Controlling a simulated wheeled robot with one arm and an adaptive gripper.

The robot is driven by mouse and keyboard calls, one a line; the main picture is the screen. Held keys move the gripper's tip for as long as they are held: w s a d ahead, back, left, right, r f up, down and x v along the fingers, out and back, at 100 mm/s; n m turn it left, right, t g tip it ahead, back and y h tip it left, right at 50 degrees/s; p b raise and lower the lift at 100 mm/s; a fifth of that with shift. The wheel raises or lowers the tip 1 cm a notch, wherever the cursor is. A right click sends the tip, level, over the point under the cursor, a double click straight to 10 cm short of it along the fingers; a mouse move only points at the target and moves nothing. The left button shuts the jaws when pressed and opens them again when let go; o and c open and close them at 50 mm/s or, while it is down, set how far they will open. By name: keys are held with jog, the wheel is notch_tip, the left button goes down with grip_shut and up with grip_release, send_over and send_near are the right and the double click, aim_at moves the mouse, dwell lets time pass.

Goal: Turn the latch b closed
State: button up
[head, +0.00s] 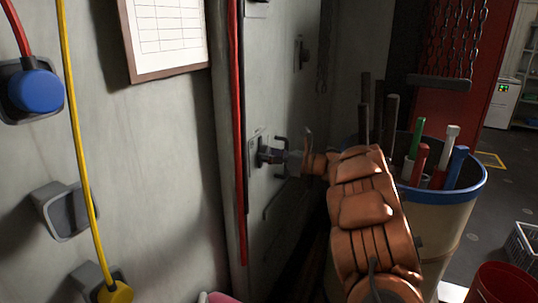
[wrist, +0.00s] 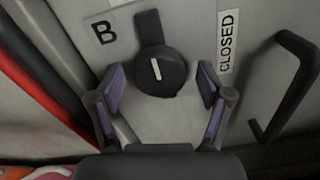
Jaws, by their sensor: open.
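Latch b (wrist: 160,70) is a round black knob on a grey panel, with a black arm pointing up and a short white mark, slightly tilted from upright. A "B" label (wrist: 103,30) is at its left and a "CLOSED" label (wrist: 228,42) at its right. My gripper (wrist: 161,84) is open, with one finger on each side of the knob; gaps show between the fingers and the knob. In the head view my gripper (head: 283,157) is at the latch plate (head: 253,165), and the knob is hard to make out there.
A black bar handle (wrist: 292,85) is right of the latch. A red pipe (head: 238,110) runs vertically at its left. A bin with a blue rim (head: 472,187) holding several tools stands right of my arm. A blue plug (head: 36,91) and a yellow cable (head: 75,130) are on the left wall.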

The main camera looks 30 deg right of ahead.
jog(key=c, duration=1.2)
jog(key=shift+o, duration=0.2)
jog(key=shift+f+m+b, duration=0.1)
jog(key=shift+m+b, duration=0.2)
jog(key=shift+b, duration=0.15)
jog(key=m, duration=0.4)
jog(key=m+b, duration=0.1)
jog(key=m, duration=0.7)
jog(key=shift+r+m, duration=0.3)
jog(key=shift+m, duration=0.1)
jog(key=shift+f+m+p, duration=0.1)
jog(key=shift+m+p, duration=0.85)
jog(key=shift+m, duration=1.35)
